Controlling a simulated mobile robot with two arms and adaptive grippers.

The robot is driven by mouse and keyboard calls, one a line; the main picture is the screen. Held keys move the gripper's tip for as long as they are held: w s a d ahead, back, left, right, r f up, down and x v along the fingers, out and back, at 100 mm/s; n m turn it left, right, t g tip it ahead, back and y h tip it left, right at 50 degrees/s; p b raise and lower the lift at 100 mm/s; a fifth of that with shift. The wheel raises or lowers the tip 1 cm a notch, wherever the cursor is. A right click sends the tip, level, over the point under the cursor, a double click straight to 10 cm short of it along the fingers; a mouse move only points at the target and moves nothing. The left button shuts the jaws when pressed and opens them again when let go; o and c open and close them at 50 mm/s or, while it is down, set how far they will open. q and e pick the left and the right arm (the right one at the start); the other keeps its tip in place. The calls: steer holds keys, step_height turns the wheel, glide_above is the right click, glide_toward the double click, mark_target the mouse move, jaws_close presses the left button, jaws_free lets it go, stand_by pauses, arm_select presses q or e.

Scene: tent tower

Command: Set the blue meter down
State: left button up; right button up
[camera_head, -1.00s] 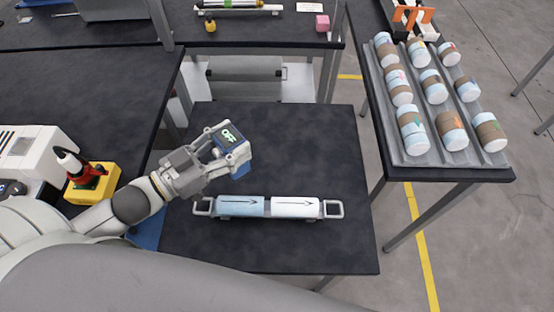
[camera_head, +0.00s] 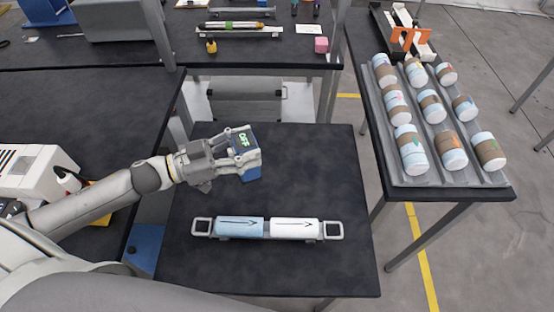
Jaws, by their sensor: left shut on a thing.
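The blue meter (camera_head: 250,172) has a dark screen with green lettering that seems to read OFF. My left gripper (camera_head: 236,158) is shut on it, fingers around its body. The meter appears held above the small black table (camera_head: 310,160), behind the tube rack; its exact height is hard to tell. The rack (camera_head: 335,230) holds a light blue tube (camera_head: 240,229) and a white tube (camera_head: 292,229) end to end, each with a black arrow. My right gripper is out of view.
A tray (camera_head: 460,180) of several banded jars stands on the right table. A white machine (camera_head: 38,165) sits on the left bench. The small table is clear behind the rack.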

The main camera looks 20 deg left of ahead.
arm_select(q)
steer(key=w+d+f, duration=0.5)
steer(key=w+f, duration=0.1)
steer(key=f, duration=0.4)
steer(key=shift+d, duration=0.3)
steer(key=shift+f, duration=0.15)
steer(key=shift+f, duration=0.15)
steer(key=o, duration=1.2)
